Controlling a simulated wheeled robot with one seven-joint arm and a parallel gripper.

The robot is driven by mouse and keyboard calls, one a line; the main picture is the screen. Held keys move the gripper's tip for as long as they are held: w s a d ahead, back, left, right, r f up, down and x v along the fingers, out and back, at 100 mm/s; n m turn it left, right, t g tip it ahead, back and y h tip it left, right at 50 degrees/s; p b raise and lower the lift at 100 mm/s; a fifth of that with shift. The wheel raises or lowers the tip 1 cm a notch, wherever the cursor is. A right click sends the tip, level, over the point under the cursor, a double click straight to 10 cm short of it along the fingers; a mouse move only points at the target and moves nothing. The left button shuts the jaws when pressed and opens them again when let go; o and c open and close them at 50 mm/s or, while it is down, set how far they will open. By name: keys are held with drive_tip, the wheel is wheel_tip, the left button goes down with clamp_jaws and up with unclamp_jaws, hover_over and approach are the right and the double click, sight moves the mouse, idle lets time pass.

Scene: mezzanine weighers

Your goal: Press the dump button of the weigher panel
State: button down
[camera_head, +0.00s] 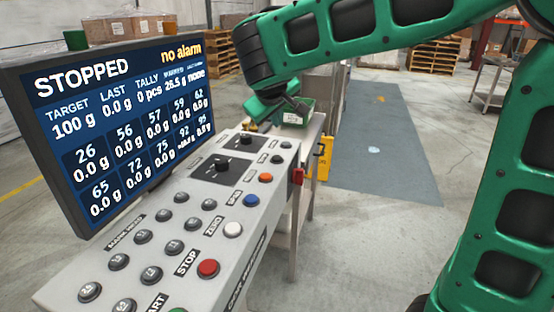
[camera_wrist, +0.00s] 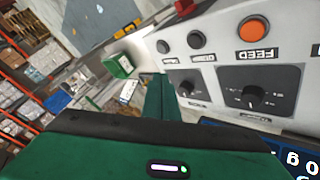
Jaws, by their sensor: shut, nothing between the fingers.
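The weigher panel (camera_head: 190,225) is a grey sloped console with rows of round buttons. Its right edge column runs from red STOP (camera_head: 208,268) through white, blue and orange (camera_head: 266,177) to two dark buttons at the far end, the nearer (camera_head: 276,159) and the farther (camera_head: 286,144). In the wrist view the orange button is labelled FEED (camera_wrist: 254,28); beside it are a dark button (camera_wrist: 195,40) and another (camera_wrist: 162,47), whose small labels I cannot read surely. My gripper (camera_wrist: 160,98) is shut and empty, over the panel's far end, apart from the buttons.
The screen (camera_head: 125,125) behind the panel reads STOPPED and no alarm. Two black rotary knobs (camera_head: 222,163) sit beside the button column. A red block (camera_head: 297,177) juts from the panel's side. A green bin (camera_head: 295,114) stands beyond.

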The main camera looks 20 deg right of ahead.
sight(276, 160)
drive_tip(key=shift+f, duration=4.1)
drive_tip(key=shift+f, duration=0.1)
drive_tip(key=shift+f, duration=0.3)
drive_tip(key=shift+f, duration=0.4)
drive_tip(key=shift+r, duration=0.85)
drive_tip(key=shift+r, duration=2.5)
